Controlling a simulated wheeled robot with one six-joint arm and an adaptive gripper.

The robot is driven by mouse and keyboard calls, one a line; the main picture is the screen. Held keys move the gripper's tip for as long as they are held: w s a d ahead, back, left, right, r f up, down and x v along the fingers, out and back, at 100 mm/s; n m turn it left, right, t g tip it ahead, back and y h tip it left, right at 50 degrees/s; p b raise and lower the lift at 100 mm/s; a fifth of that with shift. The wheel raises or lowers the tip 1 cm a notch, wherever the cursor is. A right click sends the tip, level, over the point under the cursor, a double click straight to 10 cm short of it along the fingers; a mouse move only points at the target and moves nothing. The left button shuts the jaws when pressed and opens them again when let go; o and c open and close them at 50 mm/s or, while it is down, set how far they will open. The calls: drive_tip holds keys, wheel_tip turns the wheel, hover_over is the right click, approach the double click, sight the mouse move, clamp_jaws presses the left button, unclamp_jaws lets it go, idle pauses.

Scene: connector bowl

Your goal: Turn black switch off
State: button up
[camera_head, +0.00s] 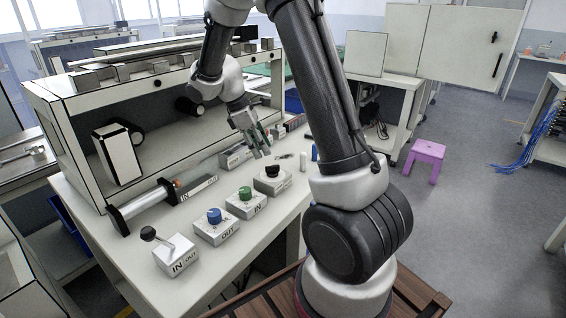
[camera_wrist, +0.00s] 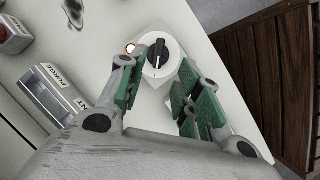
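In the wrist view a black rotary switch (camera_wrist: 158,53) with a white pointer line sits on a round white dial on a pale box. The line runs roughly up and down in the picture. My gripper (camera_wrist: 157,84) has its green-padded fingers spread, with the dial just beyond and between the tips and nothing held. In the head view my gripper (camera_head: 262,150) hangs above the table, just behind a box with a black knob (camera_head: 272,170). This looks like the same switch, but I cannot tell for certain. Contact with the knob is not visible.
A box marked PURGE and VENT (camera_wrist: 58,97) and a red button (camera_wrist: 12,36) lie left in the wrist view. Blue-knob (camera_head: 215,215) and green-knob (camera_head: 245,193) boxes and a black lever box (camera_head: 176,258) line the table. A wooden surface (camera_wrist: 268,75) lies beyond its edge.

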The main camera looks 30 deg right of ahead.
sight(272, 166)
drive_tip(key=shift+n, duration=0.7)
drive_tip(key=x, duration=0.7)
drive_tip(key=shift+d+f, duration=0.2)
clamp_jaws()
